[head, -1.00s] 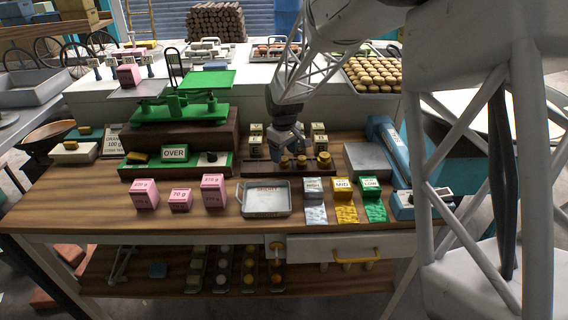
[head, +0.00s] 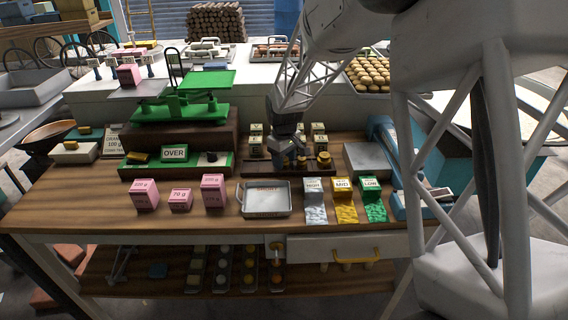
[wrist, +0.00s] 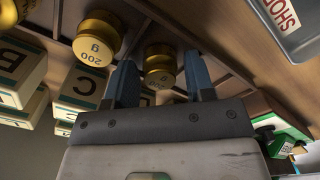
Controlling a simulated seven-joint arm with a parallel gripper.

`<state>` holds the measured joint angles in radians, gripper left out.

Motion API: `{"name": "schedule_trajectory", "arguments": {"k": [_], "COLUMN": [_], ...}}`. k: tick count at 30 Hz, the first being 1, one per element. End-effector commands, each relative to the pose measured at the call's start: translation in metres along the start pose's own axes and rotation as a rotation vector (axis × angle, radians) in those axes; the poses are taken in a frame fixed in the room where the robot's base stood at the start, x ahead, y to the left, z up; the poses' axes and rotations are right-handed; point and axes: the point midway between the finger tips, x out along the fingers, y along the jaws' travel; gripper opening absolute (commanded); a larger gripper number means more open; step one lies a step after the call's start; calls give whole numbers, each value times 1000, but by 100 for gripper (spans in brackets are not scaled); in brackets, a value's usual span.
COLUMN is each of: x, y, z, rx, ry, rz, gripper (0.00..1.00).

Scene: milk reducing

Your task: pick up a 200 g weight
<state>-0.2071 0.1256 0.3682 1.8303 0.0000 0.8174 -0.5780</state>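A brass weight marked 200 g (wrist: 97,42) stands in the rack, just left of the left finger in the wrist view. A smaller brass weight (wrist: 161,68) shows between my gripper's (wrist: 162,78) two blue fingers, which are apart; its marking is not readable. A larger brass weight (wrist: 10,58) is cut off at the left edge. In the head view, my gripper (head: 287,163) is low over the left part of the weight rack (head: 258,169). Brass weights also show to its right (head: 323,160); their markings are too small to read there.
Lettered boxes (head: 319,141) stand behind the rack. A metal tray marked SHORT (head: 265,201) lies in front. Pink boxes (head: 213,191) stand front left, and a green balance (head: 180,110) stands behind left. A grey-topped scale (head: 367,160) is to the right.

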Motion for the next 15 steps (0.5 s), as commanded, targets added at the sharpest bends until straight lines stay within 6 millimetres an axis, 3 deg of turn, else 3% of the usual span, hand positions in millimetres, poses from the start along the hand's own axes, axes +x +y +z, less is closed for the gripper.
{"name": "schedule_trajectory", "arguments": {"k": [1, 8, 15], "x": [0, 0, -1], "y": [0, 0, 0], "z": [0, 0, 0], "rx": [0, 0, 0], "ry": [0, 0, 0], "rz": [0, 0, 0], "gripper": [41, 6, 6]}}
